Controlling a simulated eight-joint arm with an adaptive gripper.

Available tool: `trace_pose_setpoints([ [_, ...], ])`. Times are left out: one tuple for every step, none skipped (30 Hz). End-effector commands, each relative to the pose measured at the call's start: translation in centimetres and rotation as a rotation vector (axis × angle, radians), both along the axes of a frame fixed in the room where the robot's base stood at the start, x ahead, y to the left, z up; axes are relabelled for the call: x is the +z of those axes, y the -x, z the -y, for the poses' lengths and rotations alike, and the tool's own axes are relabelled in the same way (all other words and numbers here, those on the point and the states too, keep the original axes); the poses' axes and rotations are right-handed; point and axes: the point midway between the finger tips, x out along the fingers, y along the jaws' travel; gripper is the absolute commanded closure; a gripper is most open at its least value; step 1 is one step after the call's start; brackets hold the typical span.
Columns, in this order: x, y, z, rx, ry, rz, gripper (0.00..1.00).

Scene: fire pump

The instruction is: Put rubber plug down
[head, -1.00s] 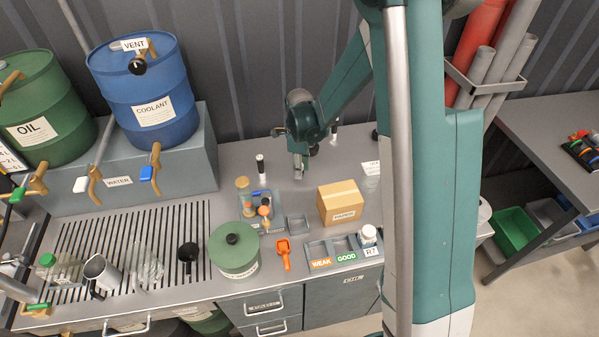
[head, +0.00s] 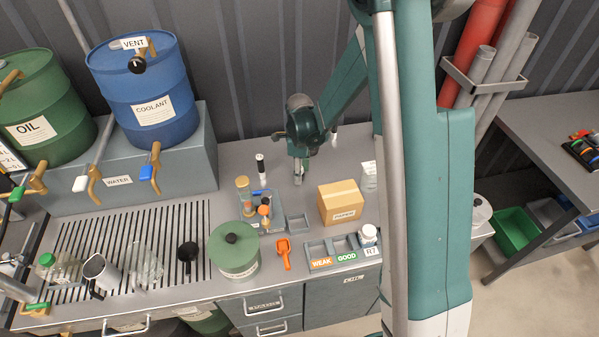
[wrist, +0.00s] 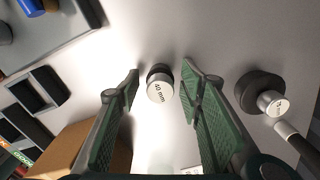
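A small plug with a dark base and a pale top marked "40 mm" (wrist: 160,86) stands on the grey bench top in the wrist view. It lies between the two green-padded fingers of my gripper (wrist: 160,82), with a visible gap on either side. My gripper is open. In the head view my gripper (head: 298,172) is low over the bench, behind the cardboard box; the plug cannot be made out clearly there. A second, larger dark plug with a pale top (wrist: 271,102) stands to the right, outside the fingers, in the wrist view.
The cardboard box (head: 341,202) stands close in front of my gripper. A black-and-white handle (wrist: 298,143) stands right of the fingers. A black-topped white handle (head: 261,168) stands left.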

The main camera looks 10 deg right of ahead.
Motion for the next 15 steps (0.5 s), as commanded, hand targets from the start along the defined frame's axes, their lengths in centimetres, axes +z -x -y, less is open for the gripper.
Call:
trace_pose_setpoints([
  [0.0,0.0,0.0,0.0,0.0,0.0,0.63],
  [0.0,0.0,0.0,0.0,0.0,0.0,0.63],
  [0.0,0.0,0.0,0.0,0.0,0.0,0.63],
  [0.0,0.0,0.0,0.0,0.0,0.0,0.63],
  [0.0,0.0,0.0,0.0,0.0,0.0,0.63],
  [0.1,0.0,0.0,0.0,0.0,0.0,0.63],
  [0.1,0.0,0.0,0.0,0.0,0.0,0.63],
  [0.1,0.0,0.0,0.0,0.0,0.0,0.63],
  [0.2,0.0,0.0,0.0,0.0,0.0,0.63],
  [0.3,0.0,0.0,0.0,0.0,0.0,0.63],
  [0.4,0.0,0.0,0.0,0.0,0.0,0.63],
  [0.6,0.0,0.0,0.0,0.0,0.0,0.63],
  [0.8,0.0,0.0,0.0,0.0,0.0,0.63],
  [1.0,0.0,0.0,0.0,0.0,0.0,0.63],
  [1.3,0.0,0.0,0.0,0.0,0.0,0.63],
])
